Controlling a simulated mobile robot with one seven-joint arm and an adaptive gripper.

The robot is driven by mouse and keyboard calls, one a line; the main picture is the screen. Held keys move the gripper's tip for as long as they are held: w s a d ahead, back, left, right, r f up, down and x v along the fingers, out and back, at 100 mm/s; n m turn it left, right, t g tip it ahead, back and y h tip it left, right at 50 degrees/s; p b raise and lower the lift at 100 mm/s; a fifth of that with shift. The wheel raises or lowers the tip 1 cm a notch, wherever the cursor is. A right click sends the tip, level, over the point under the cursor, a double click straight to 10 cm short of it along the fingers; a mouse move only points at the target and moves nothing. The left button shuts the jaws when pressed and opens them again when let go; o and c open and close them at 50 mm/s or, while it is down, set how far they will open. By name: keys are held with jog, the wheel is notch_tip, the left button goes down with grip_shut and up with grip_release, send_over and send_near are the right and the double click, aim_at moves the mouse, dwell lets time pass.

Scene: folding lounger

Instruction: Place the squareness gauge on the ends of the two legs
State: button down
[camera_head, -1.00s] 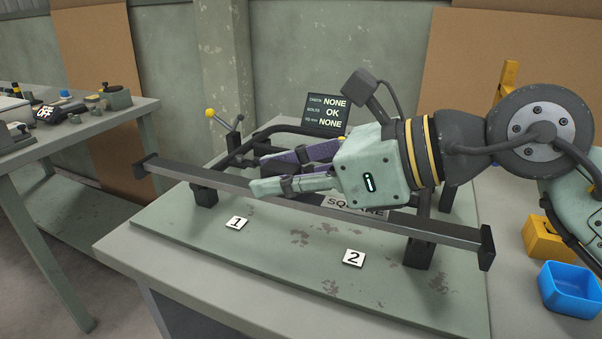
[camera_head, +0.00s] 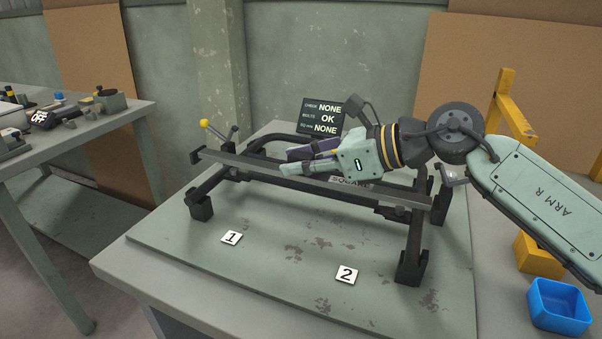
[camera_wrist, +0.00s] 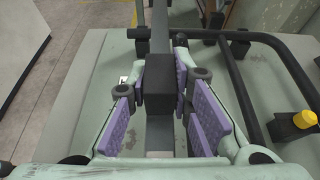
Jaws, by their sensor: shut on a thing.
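The squareness gauge (camera_head: 270,171) is a long grey bar with dark end blocks and a partly covered "SQUARE" label. My gripper (camera_head: 287,161) is shut on its dark central block (camera_wrist: 159,82), between the purple pads in the wrist view. The bar spans the black lounger frame from left to right. The left leg's end (camera_head: 200,207) and the right leg's end (camera_head: 411,266) show uncovered in front of the bar. The bar is set back from both. I cannot tell whether it touches the frame.
A display (camera_head: 322,118) reads "NONE, OK, NONE" behind the frame. A yellow-knobbed lever (camera_head: 217,130) stands at the back left. The green board (camera_head: 290,265) is clear in front, apart from tags 1 and 2.

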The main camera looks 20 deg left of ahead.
aim_at(301, 181)
notch_tip(301, 181, down, 3)
jog(key=shift+f+p, duration=0.15)
jog(key=shift+p, duration=0.45)
jog(key=shift+f, duration=0.1)
jog(key=shift+f+b, duration=0.35)
jog(key=shift+b, duration=0.2)
jog(key=shift+f+b, duration=0.35)
jog(key=shift+b, duration=0.1)
jog(key=shift+r, duration=0.1)
jog(key=c, duration=1.4)
grip_release()
jog(key=shift+c, duration=0.2)
jog(key=shift+w+r, duration=0.1)
